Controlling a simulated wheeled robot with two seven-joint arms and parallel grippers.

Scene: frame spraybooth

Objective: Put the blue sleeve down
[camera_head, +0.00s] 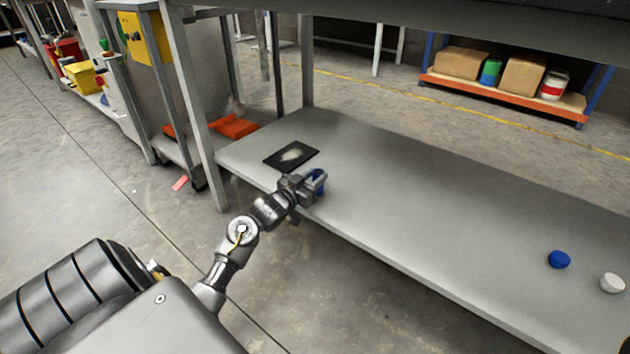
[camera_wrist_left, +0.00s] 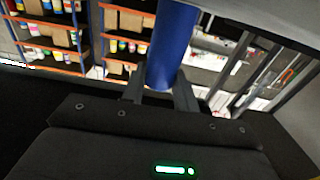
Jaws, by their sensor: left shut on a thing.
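The blue sleeve (camera_wrist_left: 172,45) stands between the fingers of my left gripper (camera_wrist_left: 160,92) in the left wrist view. In the head view my left gripper (camera_head: 308,186) is at the near left edge of the grey table, shut on the sleeve (camera_head: 319,182), which is partly hidden by the fingers. Whether the sleeve touches the tabletop is hard to tell. A black square mat (camera_head: 273,160) with a pale smudge lies on the table just beyond the gripper. My right gripper is not in view.
The grey table (camera_head: 420,205) is mostly clear. A blue round object (camera_head: 559,259) and a white one (camera_head: 612,283) sit at its right end. Upright posts (camera_head: 196,100) stand at the table's left. A shelf (camera_head: 500,94) with boxes stands behind.

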